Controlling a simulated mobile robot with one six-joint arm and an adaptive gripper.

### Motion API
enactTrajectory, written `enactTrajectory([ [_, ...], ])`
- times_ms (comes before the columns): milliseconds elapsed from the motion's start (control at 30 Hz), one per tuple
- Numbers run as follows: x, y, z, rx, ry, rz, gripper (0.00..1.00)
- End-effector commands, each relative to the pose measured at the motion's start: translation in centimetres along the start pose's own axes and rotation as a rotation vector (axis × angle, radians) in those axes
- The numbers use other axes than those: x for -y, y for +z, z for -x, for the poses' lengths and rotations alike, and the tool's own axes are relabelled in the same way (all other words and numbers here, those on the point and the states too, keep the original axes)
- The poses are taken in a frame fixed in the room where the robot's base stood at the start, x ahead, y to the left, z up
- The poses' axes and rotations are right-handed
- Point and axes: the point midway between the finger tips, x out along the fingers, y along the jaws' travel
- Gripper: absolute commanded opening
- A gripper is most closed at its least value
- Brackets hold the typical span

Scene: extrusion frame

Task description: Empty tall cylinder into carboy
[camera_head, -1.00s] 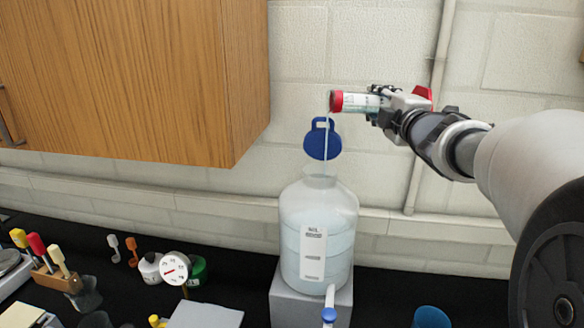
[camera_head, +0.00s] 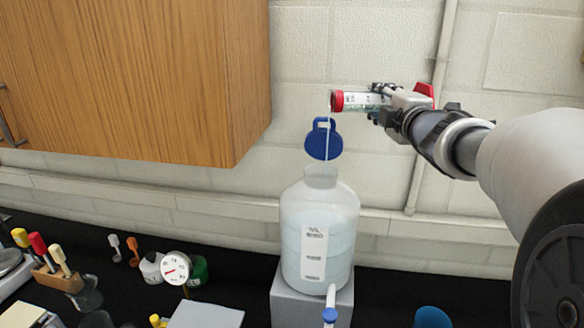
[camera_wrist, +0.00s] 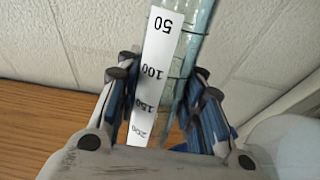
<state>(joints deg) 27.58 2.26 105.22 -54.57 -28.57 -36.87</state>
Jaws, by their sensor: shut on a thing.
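The tall cylinder is a clear tube with a red rim (camera_head: 351,101). It lies about level above the carboy, its red mouth to the left. My gripper (camera_head: 382,101) is shut on it. The wrist view shows the cylinder (camera_wrist: 200,50) with its white scale strip between the fingers (camera_wrist: 165,98). A thin stream runs from the mouth down toward the carboy's neck. The carboy (camera_head: 319,232) is a large translucent bottle with a white label, standing upright and holding pale liquid. Its blue cap (camera_head: 323,140) hangs open above the neck, with the stream passing in front of it.
The carboy stands on a grey block (camera_head: 283,302) with a blue-handled spigot (camera_head: 330,315) at its front. A wooden cabinet (camera_head: 130,75) hangs at upper left. A dial thermometer (camera_head: 175,267) and bottles stand on the black bench at left.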

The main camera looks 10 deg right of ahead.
Motion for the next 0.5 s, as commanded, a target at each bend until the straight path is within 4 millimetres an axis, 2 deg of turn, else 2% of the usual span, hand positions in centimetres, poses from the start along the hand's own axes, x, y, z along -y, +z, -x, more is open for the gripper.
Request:
enactTrajectory([
  [500,-0.56,-0.16,0.00,-0.001,0.001,0.043,0.08],
])
